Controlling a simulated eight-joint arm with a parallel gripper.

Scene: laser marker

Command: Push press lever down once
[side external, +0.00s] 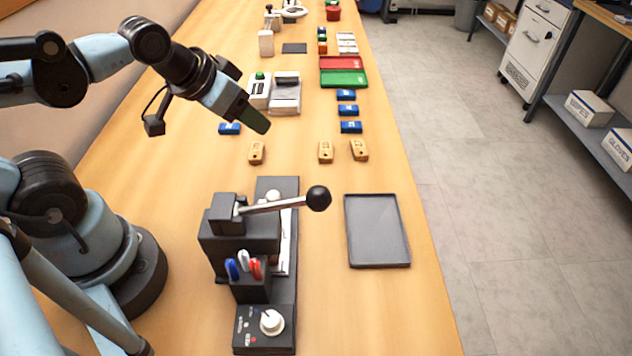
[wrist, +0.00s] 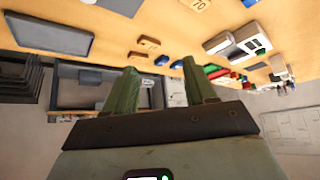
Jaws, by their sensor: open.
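The press (side external: 240,235) is a dark block on a black base on the wooden table in the side view. Its lever (side external: 270,205) is a metal rod with a black ball knob (side external: 318,198) at the right end, sticking out to the right and tilted slightly upward. My gripper (side external: 258,122) is in the air above and behind the press, pointing down to the right, apart from the lever and empty. In the wrist view my gripper (wrist: 157,80) shows two green fingers spread apart with nothing between them. The lever is not clearly visible in the wrist view.
A grey tray (side external: 377,231) lies right of the press; a pen holder (side external: 250,280) and a control box with a white knob (side external: 271,321) stand in front. Tan blocks (side external: 325,152), blue blocks (side external: 350,126) and red and green trays (side external: 343,78) lie farther back.

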